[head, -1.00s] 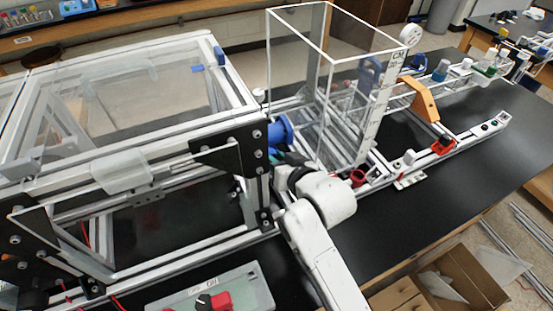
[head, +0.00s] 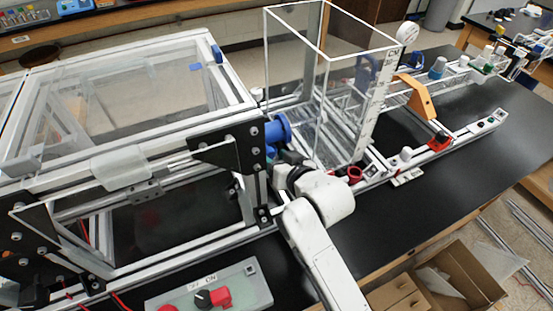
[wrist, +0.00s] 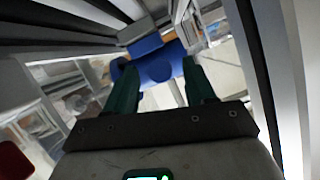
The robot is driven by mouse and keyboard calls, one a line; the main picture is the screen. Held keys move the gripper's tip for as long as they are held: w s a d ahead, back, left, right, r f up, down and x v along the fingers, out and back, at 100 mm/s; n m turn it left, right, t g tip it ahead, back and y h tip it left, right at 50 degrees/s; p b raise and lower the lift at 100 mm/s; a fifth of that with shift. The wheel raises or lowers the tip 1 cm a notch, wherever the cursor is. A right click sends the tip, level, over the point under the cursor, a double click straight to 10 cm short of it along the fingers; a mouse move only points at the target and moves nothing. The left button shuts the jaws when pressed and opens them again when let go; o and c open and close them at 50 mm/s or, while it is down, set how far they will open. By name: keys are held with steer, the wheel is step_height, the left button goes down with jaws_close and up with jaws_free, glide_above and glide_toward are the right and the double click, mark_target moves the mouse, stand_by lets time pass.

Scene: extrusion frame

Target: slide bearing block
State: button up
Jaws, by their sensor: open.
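The bearing block is most likely the blue block (wrist: 157,62) with rounded parts in the wrist view. It sits by a metal rail, ahead of and between my fingertips. In the head view a blue flanged part (head: 278,129) shows beside the black corner plate of the extrusion frame. My gripper (wrist: 159,72) has two dark green fingers, spread apart to either side of the blue block. I cannot tell whether they touch it. In the head view my own wrist hides the fingers.
The extrusion frame (head: 215,97) with clear panels stands on the left. A clear tank (head: 300,75) rises just behind my wrist. An orange bracket (head: 415,97) is to the right. The black benchtop (head: 475,165) is open at the right.

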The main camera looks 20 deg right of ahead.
steer(key=b+v, duration=0.1)
steer(key=v, duration=0.9)
steer(key=shift+s+r, duration=0.15)
steer(key=shift+s, duration=0.25)
steer(key=shift+b, duration=0.3)
